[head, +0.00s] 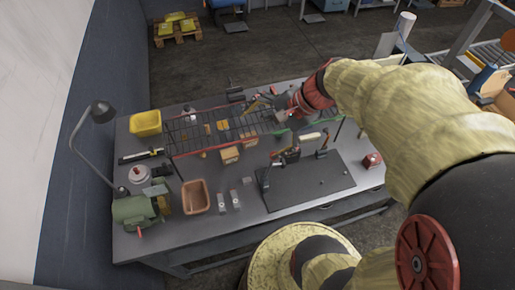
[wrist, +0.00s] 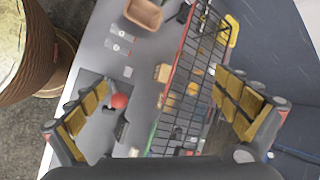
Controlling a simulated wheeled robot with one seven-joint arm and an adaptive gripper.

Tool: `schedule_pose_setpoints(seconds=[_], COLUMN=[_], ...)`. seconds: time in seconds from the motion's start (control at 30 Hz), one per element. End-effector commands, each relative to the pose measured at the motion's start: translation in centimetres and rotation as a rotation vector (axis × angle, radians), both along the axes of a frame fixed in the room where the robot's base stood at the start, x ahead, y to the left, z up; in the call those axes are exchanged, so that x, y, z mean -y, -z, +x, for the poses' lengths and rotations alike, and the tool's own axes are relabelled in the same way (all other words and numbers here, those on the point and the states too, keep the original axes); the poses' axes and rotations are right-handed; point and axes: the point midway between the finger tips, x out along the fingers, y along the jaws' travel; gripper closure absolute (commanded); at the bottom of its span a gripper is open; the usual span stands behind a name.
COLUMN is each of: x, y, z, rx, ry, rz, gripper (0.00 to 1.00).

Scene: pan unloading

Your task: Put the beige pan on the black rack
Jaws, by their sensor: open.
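The beige pan (head: 195,197), tan-orange and rectangular, sits on the grey workbench in front of the rack, left of centre. In the wrist view the pan (wrist: 143,14) is at the top edge, partly cut off. The black rack (head: 212,148) is a raised wire shelf with a red front edge; it runs from top to bottom in the wrist view (wrist: 183,75). My gripper (head: 268,114) is over the right part of the rack, away from the pan. Its yellow-padded fingers are spread wide in the wrist view (wrist: 163,108), with nothing held between them.
A yellow bin (head: 146,123) stands at the back left. A green bench machine (head: 135,209) and a lamp (head: 102,111) stand left of the pan. A dark mat (head: 310,190) with tools lies to the right. Small wooden blocks (head: 230,154) lie around the rack.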

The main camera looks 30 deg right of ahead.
Motion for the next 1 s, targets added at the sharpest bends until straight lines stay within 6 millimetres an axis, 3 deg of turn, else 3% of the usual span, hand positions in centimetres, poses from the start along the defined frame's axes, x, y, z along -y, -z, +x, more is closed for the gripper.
schedule_pose_setpoints(seconds=[0.03, 0.2, 0.5, 0.7, 1.0], x=[-1.8, -4.8, -6.2, -6.1, -6.1], y=[-0.7, -2.5, -6.0, -6.9, -6.8], z=[-1.0, -4.5, -8.0, -8.4, -8.4], rx=[0.025, 0.114, 0.301, 0.346, 0.345], ry=[-0.123, -0.503, -0.982, -1.076, -1.078], rz=[-0.091, -0.402, -0.843, -0.942, -0.944], gripper=[0.0, 0.0, 0.0, 0.0, 0.0])
